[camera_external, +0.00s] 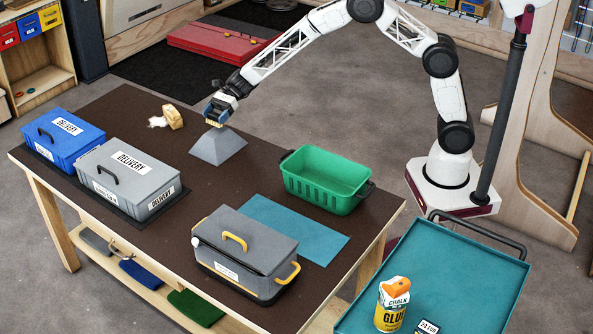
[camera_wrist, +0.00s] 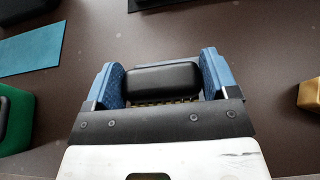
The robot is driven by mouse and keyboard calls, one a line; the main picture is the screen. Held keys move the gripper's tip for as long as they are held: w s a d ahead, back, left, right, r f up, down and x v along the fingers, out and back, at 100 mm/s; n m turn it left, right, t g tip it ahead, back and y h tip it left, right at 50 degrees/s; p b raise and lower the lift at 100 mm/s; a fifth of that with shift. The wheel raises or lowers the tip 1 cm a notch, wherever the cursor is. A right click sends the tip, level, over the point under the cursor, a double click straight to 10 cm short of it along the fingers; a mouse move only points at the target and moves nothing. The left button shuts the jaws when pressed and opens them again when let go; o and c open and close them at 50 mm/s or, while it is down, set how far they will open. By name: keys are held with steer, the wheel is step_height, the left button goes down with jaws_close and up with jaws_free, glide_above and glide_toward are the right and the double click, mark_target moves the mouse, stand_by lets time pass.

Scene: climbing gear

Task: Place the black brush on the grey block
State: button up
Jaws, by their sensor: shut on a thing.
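The black brush (camera_wrist: 162,75) sits between the two blue fingertips of my gripper (camera_wrist: 161,80), which is shut on it. In the wrist view its tan bristles show along its lower edge. In the external view my gripper (camera_external: 218,112) is directly over the grey block (camera_external: 217,147), which has sloping sides and a narrower top. The bristles show just at the block's top; I cannot tell whether they touch it. The block's top is largely hidden by my gripper and the brush.
A tan block (camera_external: 173,117) with white powder lies left of the grey block. A green basket (camera_external: 328,182), a teal mat (camera_external: 312,236), a grey yellow-handled toolbox (camera_external: 245,252), and blue (camera_external: 65,139) and grey (camera_external: 128,176) boxes share the table. Table around the grey block is clear.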

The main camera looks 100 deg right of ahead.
mark_target(216, 122)
steer(key=shift+f, duration=1.7)
steer(key=shift+f, duration=0.2)
steer(key=o, duration=0.8)
steer(key=shift+r, duration=0.15)
steer(key=shift+s+d+r, duration=0.1)
steer(key=v, duration=1.1)
steer(key=shift+s+d, duration=0.25)
steer(key=shift+s, duration=0.05)
steer(key=shift+r, duration=0.1)
